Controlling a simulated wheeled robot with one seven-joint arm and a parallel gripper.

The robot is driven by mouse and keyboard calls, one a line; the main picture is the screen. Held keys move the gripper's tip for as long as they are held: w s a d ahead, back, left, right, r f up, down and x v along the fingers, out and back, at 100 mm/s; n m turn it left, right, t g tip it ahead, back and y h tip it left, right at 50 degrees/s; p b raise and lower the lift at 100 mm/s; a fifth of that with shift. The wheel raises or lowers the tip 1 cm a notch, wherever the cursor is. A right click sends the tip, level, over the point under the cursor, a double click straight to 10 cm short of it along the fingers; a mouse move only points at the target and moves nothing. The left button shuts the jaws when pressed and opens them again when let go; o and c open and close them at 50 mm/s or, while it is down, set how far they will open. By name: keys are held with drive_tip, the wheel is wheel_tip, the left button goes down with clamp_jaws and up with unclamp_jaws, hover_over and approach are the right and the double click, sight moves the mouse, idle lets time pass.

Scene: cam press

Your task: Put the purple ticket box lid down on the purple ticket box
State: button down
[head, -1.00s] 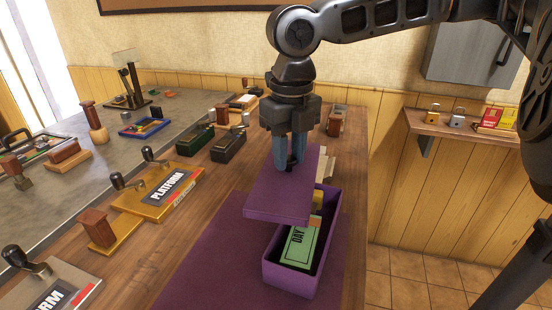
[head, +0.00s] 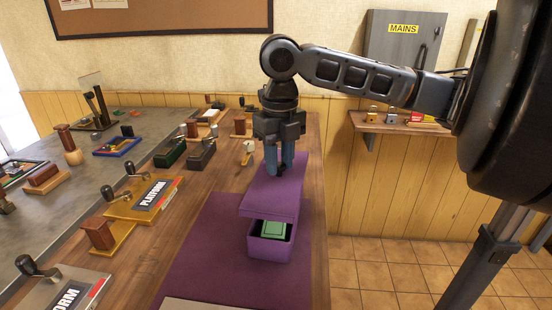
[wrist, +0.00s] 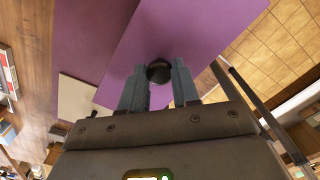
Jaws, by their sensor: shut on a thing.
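The purple ticket box lid (head: 272,205) is held by my gripper (head: 279,172), which is shut on the lid's dark knob, seen in the wrist view (wrist: 159,72). The lid is above the far part of the purple ticket box (head: 258,247) and covers most of it from the head view. The box's near end is open to view, with green tickets (head: 274,229) inside. The box stands on a purple mat (head: 205,265). Whether the lid touches the box at the back is hidden. In the wrist view the lid (wrist: 190,30) hides the box.
A brass stamp press marked PLATFORM (head: 150,197) and other stamps stand to the left on the wooden counter. A small cream-headed stamp (head: 248,150) stands just left of my gripper. The counter's right edge is close to the box.

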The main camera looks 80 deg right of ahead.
sight(279, 177)
drive_tip(key=shift+f+b, duration=1.9)
drive_tip(key=shift+f, duration=0.75)
drive_tip(key=shift+f+b, duration=1.05)
idle(0.4)
drive_tip(key=c, duration=0.8)
unclamp_jaws()
drive_tip(key=shift+o, duration=0.2)
drive_tip(key=shift+r, duration=3.95)
